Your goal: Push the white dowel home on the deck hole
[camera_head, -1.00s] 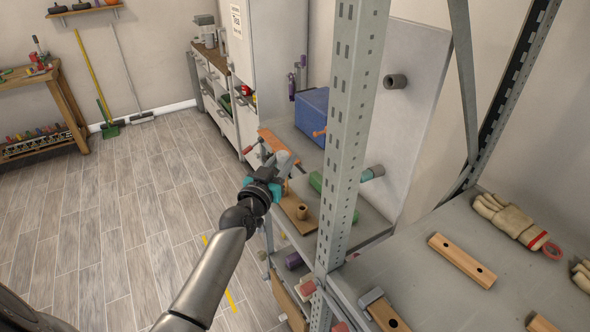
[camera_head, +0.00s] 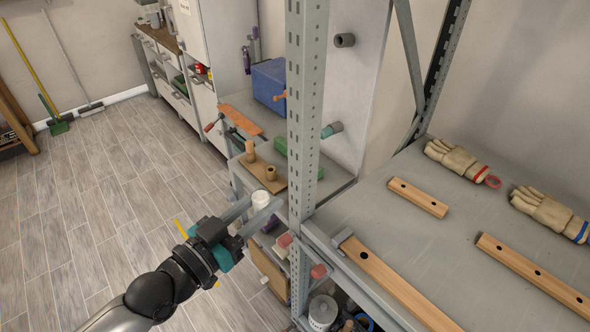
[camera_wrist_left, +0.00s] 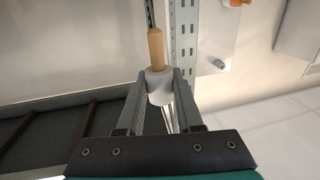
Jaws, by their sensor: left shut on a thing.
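My left gripper (camera_head: 258,216) reaches from the bottom left toward the rack's left front corner. It is shut on the white dowel (camera_head: 260,199), a short white cylinder between the finger ends. In the left wrist view the white dowel (camera_wrist_left: 160,84) sits between both fingers (camera_wrist_left: 160,92), and a tan wooden peg (camera_wrist_left: 156,48) shows just beyond its end; I cannot tell whether the two are joined. I cannot make out which hole is the deck hole, or any contact between the dowel and a hole. My right gripper is not in view.
A slotted grey post (camera_head: 305,110) stands just right of the gripper. Drilled wooden strips (camera_head: 417,196) and gloves (camera_head: 455,158) lie on the right shelf.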

